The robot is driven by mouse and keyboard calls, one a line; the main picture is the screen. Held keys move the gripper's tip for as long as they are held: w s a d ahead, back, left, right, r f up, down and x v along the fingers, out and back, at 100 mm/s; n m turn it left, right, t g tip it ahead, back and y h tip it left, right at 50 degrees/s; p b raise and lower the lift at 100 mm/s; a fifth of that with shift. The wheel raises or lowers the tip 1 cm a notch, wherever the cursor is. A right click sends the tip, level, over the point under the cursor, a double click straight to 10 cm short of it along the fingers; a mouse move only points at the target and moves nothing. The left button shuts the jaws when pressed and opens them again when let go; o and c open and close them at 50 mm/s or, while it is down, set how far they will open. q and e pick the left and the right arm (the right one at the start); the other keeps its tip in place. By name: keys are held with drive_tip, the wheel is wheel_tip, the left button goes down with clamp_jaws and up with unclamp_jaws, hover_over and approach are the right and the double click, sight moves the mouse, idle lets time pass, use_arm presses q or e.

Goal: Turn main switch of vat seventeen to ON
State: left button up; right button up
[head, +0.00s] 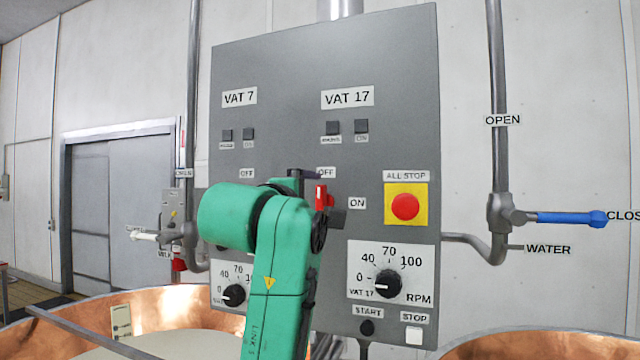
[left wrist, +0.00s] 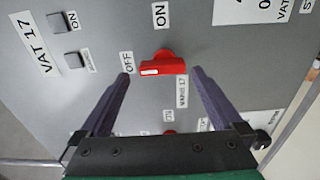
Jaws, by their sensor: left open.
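The grey control panel (head: 290,70) carries a VAT 17 label (head: 347,97). The red main switch of vat seventeen (head: 321,196) sits below its OFF label (head: 327,172), with the ON label (head: 357,203) to its right. In the left wrist view the red switch (left wrist: 163,67) has its white-marked end toward the OFF label (left wrist: 127,62); the ON label (left wrist: 160,14) is above it. My left gripper (left wrist: 160,73) is open, its fingers apart on either side of the switch with gaps. In the head view my left gripper (head: 325,195) partly hides the switch. My right gripper is not in view.
A yellow-and-red ALL STOP button (head: 405,206) is right of the switch. The vat 17 RPM dial (head: 388,283) is below. A blue-handled water valve (head: 570,217) stands right of the panel. Copper vats (head: 150,305) lie below. Another red knob (left wrist: 170,132) shows partly.

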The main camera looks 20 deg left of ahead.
sight(319, 201)
use_arm(q)
drive_tip(key=w, duration=0.2)
drive_tip(key=w+p, duration=0.1)
drive_tip(key=w, duration=0.2)
drive_tip(key=shift+w+d+f+p, duration=0.1)
drive_tip(key=shift+w+f+p, duration=0.1)
drive_tip(key=shift+w+p, duration=0.15)
drive_tip(key=shift+s, duration=0.25)
drive_tip(key=shift+s+r, duration=0.1)
drive_tip(key=shift+s, duration=0.15)
drive_tip(key=c, duration=0.5)
drive_tip(key=shift+w, duration=0.1)
drive_tip(key=c, duration=0.7)
drive_tip(key=shift+o, duration=0.2)
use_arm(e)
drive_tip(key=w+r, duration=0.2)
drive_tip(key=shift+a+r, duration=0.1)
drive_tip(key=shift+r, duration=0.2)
